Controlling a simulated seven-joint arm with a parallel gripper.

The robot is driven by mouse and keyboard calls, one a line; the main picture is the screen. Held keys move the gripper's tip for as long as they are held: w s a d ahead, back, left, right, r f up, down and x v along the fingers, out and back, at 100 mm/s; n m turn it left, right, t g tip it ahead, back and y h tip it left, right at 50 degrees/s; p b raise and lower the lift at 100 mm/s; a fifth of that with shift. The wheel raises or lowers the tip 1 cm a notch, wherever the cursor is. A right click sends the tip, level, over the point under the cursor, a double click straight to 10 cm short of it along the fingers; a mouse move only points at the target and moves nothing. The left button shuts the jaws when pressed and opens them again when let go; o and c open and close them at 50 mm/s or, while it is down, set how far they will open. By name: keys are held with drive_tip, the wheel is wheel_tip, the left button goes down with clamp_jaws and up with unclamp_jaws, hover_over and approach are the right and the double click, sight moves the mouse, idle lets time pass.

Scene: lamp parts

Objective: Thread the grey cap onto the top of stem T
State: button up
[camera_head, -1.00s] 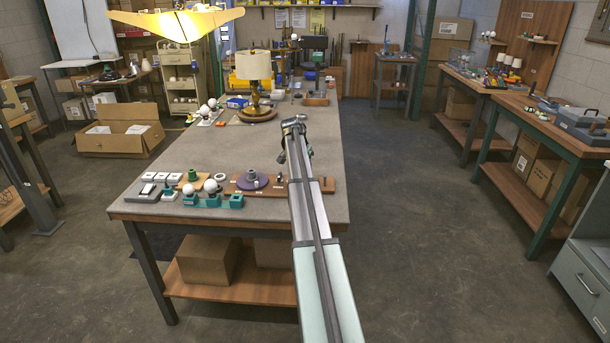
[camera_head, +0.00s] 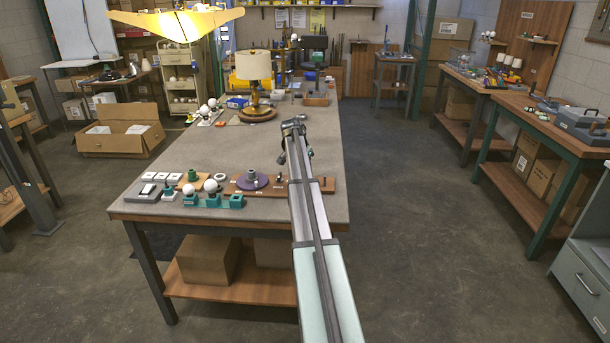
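My arm reaches away over the bench, and its far end bends down near the bench's middle. My gripper (camera_head: 282,158) is small and mostly hidden by my arm. I cannot see whether its fingers are open or shut, or whether they hold anything. I cannot make out which part is stem T; labels are too small to read.
White balls in teal holders (camera_head: 212,201) and a grey tray with white blocks (camera_head: 147,191) sit at the near left. A lit lamp with a cream shade (camera_head: 253,67) stands farther back on a wooden round. The bench top (camera_head: 200,150) between them is largely clear.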

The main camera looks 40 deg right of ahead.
clamp_jaws()
drive_tip(key=shift+a+f, duration=0.1)
drive_tip(key=shift+f, duration=0.1)
idle(0.4)
drive_tip(key=m, duration=0.1)
drive_tip(key=m+g, duration=0.1)
drive_tip(key=m, duration=0.1)
drive_tip(key=shift+w+m, duration=0.2)
drive_tip(key=shift+m, duration=0.1)
drive_tip(key=shift+f+m+g, duration=0.1)
drive_tip(key=shift+m+g, duration=0.8)
drive_tip(key=shift+m, duration=0.8)
